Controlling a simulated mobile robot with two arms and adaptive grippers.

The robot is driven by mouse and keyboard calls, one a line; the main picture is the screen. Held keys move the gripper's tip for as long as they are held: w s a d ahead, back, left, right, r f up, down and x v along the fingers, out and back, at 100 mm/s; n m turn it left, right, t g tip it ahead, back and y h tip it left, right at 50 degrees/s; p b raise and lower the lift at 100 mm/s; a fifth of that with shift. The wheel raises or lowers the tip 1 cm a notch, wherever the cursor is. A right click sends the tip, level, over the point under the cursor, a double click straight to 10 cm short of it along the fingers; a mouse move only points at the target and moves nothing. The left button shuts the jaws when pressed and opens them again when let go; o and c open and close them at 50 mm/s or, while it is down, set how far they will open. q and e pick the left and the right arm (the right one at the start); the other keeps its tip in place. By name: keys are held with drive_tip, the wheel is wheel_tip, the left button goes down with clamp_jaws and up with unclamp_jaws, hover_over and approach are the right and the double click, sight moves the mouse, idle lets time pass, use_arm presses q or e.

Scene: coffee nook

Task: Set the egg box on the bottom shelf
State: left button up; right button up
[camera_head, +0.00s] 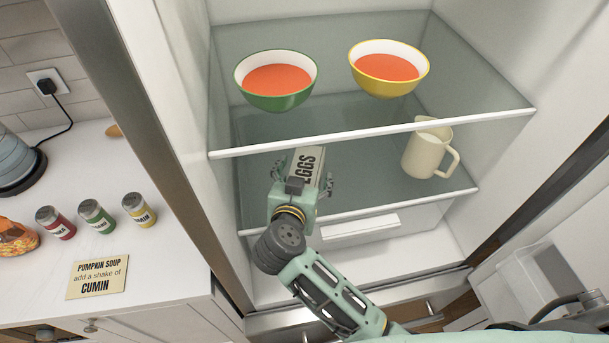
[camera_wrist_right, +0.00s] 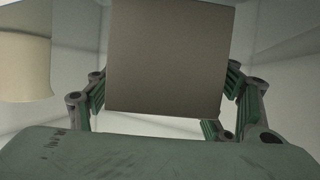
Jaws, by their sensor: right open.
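The egg box (camera_head: 309,163), a pale box lettered EGGS, is inside the fridge at the lower glass shelf (camera_head: 375,165), under the upper shelf. My right gripper (camera_head: 303,181) is at its near end, open, with a finger on each side. In the right wrist view the box (camera_wrist_right: 168,55) is a plain grey-brown face between the spread fingers of the gripper (camera_wrist_right: 165,88). I cannot tell whether the box rests fully on the shelf. My left gripper is not in view.
A cream jug (camera_head: 425,152) stands on the lower shelf to the right. The upper shelf (camera_head: 330,103) holds a green bowl (camera_head: 277,98) and a yellow bowl (camera_head: 390,86) of orange soup. Spice jars (camera_head: 97,216) and a cumin note (camera_head: 98,278) are on the counter left.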

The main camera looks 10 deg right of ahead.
drive_tip(key=shift+r, duration=0.1)
drive_tip(key=b+v, duration=0.1)
drive_tip(key=v, duration=1.1)
